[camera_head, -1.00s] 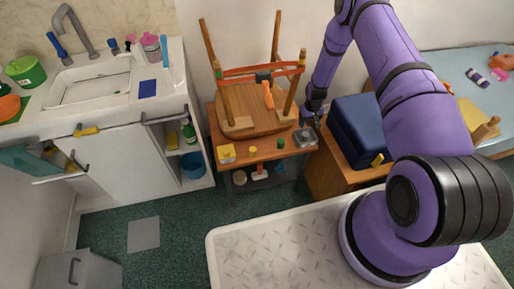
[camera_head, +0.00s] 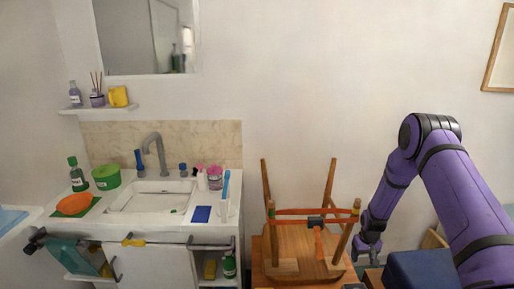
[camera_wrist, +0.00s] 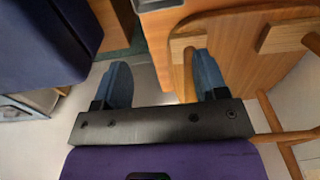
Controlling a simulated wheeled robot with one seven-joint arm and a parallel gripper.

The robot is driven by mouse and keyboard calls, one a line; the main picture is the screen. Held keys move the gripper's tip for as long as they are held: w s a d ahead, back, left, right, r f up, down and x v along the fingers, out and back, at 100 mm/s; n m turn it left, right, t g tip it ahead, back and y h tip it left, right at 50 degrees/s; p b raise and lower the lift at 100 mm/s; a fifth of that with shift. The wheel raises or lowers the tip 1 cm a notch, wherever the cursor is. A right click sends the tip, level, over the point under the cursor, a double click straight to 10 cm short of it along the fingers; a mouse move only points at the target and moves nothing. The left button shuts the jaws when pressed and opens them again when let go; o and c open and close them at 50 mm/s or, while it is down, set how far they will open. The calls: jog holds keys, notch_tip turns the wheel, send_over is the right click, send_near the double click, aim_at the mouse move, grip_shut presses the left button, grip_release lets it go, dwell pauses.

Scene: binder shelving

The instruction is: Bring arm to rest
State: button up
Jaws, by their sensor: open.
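My purple arm (camera_head: 465,195) reaches in from the right in the head view. My gripper (camera_head: 368,256) hangs at its end, pointing down, just right of the upturned wooden chair (camera_head: 300,250). In the wrist view my gripper (camera_wrist: 162,80) shows two blue-grey fingers spread wide apart. Nothing is between them but background floor and wood, so it is open and empty. The chair's wooden seat (camera_wrist: 240,75) is behind and beside the right finger in that view.
A dark blue box (camera_head: 420,270) stands right of my gripper, also at the wrist view's upper left (camera_wrist: 45,45). The orange clamp (camera_head: 315,212) spans the chair legs. A sink counter (camera_head: 120,222) is at left. The wall above the chair is clear.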

jog(key=a+r+t, duration=0.1)
jog(key=a+r, duration=0.2)
jog(key=r, duration=2.1)
jog(key=s+a+r+t, duration=0.1)
jog(key=s+a+r, duration=0.1)
jog(key=s+r, duration=0.5)
jog(key=s+a+r, duration=0.2)
jog(key=r, duration=0.9)
jog(key=s+a+r+t, duration=0.2)
jog(key=s+a+r, duration=0.1)
jog(key=s+r, duration=1.1)
jog(key=s+a, duration=0.2)
jog(key=s, duration=1.6)
jog(key=shift+f+t, duration=0.2)
jog(key=shift+t, duration=0.2)
